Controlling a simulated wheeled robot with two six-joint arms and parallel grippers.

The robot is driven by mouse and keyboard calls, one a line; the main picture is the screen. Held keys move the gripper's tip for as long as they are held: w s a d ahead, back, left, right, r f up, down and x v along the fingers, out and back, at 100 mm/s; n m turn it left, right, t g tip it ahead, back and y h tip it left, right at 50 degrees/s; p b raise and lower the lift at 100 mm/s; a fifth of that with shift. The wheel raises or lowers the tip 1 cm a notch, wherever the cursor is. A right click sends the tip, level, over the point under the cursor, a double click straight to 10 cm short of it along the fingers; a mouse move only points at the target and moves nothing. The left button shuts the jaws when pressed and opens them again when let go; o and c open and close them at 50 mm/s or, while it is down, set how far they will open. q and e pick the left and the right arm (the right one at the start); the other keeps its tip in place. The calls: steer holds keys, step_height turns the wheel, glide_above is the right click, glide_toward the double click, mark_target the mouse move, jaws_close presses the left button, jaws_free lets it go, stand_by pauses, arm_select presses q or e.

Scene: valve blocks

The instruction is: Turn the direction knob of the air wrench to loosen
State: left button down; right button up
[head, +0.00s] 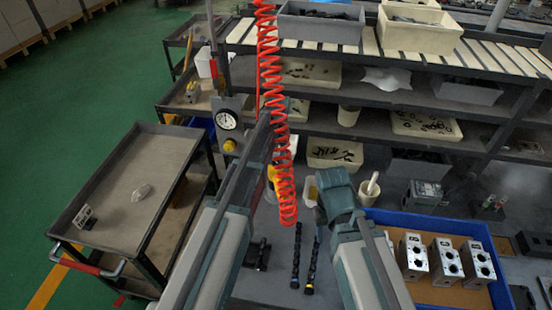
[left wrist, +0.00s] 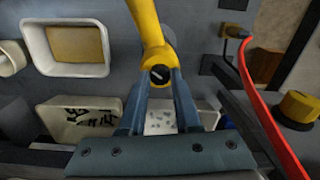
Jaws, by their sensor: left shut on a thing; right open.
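The yellow air wrench (left wrist: 148,25) shows in the left wrist view, its body running up out of the top of the picture. Its small round black direction knob (left wrist: 160,74) has a light mark across it. My left gripper (left wrist: 160,77) is shut on the knob, one finger on each side. In the head view a bit of the yellow wrench (head: 271,174) shows beside the red coiled hose, partly hidden by my left arm. My right gripper (head: 334,190) is right of the hose, over the bench; it is open, its fingertips not clearly visible.
The red coiled hose (head: 277,120) hangs between my arms. A blue tray (head: 400,218) with several metal valve blocks (head: 447,262) lies at right. Dark rod-like tools (head: 297,255) lie on the bench. A shelf with bins (head: 322,25) stands behind; a grey cart (head: 115,215) is at left.

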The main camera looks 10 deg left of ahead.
mark_target(277, 161)
arm_select(q)
steer(key=n, duration=0.5)
steer(key=shift+n, duration=0.3)
steer(key=n, duration=0.5)
steer(key=shift+n, duration=0.4)
steer(key=c, duration=0.6)
jaws_free()
steer(key=shift+r, duration=0.1)
step_height(277, 161, up, 14)
steer(key=p, duration=1.4)
steer(key=shift+w+f, duration=0.2)
